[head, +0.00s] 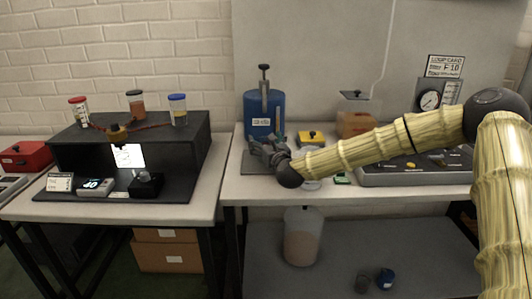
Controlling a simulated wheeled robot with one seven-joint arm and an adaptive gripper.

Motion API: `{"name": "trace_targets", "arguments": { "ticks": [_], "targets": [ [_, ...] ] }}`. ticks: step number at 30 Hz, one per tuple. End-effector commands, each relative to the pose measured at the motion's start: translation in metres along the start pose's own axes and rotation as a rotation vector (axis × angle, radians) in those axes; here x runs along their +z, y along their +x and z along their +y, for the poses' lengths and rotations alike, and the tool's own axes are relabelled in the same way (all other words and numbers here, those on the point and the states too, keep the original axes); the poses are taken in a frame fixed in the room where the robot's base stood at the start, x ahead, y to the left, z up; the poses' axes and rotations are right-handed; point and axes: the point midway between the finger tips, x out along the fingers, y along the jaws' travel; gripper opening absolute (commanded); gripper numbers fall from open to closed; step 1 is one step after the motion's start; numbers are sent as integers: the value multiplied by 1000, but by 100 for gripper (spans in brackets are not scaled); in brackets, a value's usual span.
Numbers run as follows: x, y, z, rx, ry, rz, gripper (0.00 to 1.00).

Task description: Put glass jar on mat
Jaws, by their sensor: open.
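My gripper (257,148) is open and appears empty, in front of the lower part of a blue cylinder (259,108) on the right table. A grey mat-like plate (251,167) lies under and in front of the cylinder, partly hidden by my gripper. Several jars could be the glass jar, and I cannot tell which. A large clear jar (302,240) with pinkish contents stands upright on the lower shelf. A red-lidded jar (78,113), a brown-filled jar (136,105) and a blue-lidded jar (178,110) are on the black stand, apart from my gripper.
The black stand (185,150) fills much of the left table. A yellow box (311,138) and an amber container (354,117) stand behind my arm. A grey tray (375,179) lies to the right. Small containers (385,279) sit on the lower shelf (435,265), which has free room.

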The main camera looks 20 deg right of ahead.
Motion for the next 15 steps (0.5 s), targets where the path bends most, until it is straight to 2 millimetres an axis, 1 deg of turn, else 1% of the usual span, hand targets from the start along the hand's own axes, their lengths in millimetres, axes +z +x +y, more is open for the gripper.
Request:
{"name": "trace_targets", "arguments": {
  "ticks": [3, 8, 9, 14, 15],
  "targets": [
    [0, 4, 0, -1, -1, 0, 83],
    [0, 4, 0, 0, 0, 0, 83],
    [0, 4, 0, -1, 0, 0, 81],
    [0, 4, 0, -1, 0, 0, 52],
    [0, 4, 0, -1, 0, 0, 44]
  ]
}}
